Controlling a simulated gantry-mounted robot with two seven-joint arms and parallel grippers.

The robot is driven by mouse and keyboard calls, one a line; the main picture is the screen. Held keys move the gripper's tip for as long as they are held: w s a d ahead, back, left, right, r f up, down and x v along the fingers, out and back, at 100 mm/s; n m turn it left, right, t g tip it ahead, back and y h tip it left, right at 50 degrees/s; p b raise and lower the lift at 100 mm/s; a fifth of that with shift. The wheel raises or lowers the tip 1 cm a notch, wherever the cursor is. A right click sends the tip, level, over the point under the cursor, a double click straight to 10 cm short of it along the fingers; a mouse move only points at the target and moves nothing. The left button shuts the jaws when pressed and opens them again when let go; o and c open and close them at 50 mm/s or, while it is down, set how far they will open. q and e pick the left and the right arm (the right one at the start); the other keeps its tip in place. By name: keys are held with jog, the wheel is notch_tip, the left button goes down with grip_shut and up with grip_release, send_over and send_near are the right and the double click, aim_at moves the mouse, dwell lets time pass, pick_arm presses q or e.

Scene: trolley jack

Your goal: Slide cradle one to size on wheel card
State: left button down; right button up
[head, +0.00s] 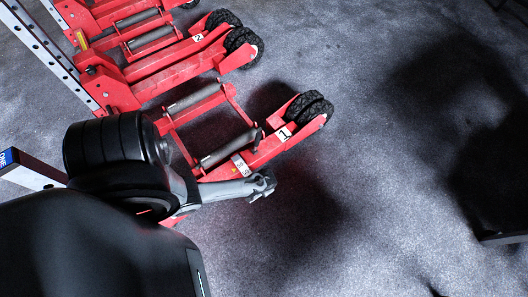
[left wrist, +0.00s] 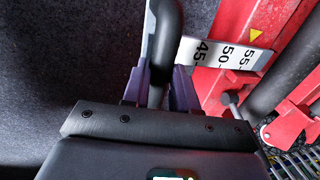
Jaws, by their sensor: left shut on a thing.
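Cradle one is a red steel frame with a white "1" label (head: 283,133), black twin wheels (head: 309,107) and a dark grey roller (head: 228,148). Its white size scale (head: 241,165) is partly visible in the head view. In the left wrist view the scale (left wrist: 224,54) shows 45, 50 and 55. My left gripper (left wrist: 156,88) is shut on a dark curved handle (left wrist: 166,30) beside the 45 end. In the head view my left arm covers the near part of the cradle. My right gripper is not in view. I cannot make out the wheel card.
Cradle two, with a "2" label (head: 198,38), stands behind cradle one, with another red unit at the top. A perforated white rail (head: 50,57) runs along the left. A blue tag (head: 8,158) sits at the left edge. Grey carpet on the right is mostly clear.

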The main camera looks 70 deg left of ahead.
pick_arm(q)
jog(key=shift+w+d, duration=0.1)
jog(key=shift+d, duration=0.05)
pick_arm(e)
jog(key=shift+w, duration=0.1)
pick_arm(q)
jog(key=c, duration=1.2)
grip_release()
jog(key=o, duration=0.3)
jog(key=shift+d, duration=0.2)
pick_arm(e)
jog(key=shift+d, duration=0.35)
pick_arm(q)
jog(key=shift+a, duration=0.2)
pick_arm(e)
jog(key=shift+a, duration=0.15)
pick_arm(q)
jog(key=shift+r, duration=0.3)
notch_tip(320, 180, up, 10)
jog(key=d+p, duration=0.2)
jog(key=p, duration=0.4)
jog(key=shift+w+d+p, duration=0.15)
jog(key=shift+w+p, duration=0.2)
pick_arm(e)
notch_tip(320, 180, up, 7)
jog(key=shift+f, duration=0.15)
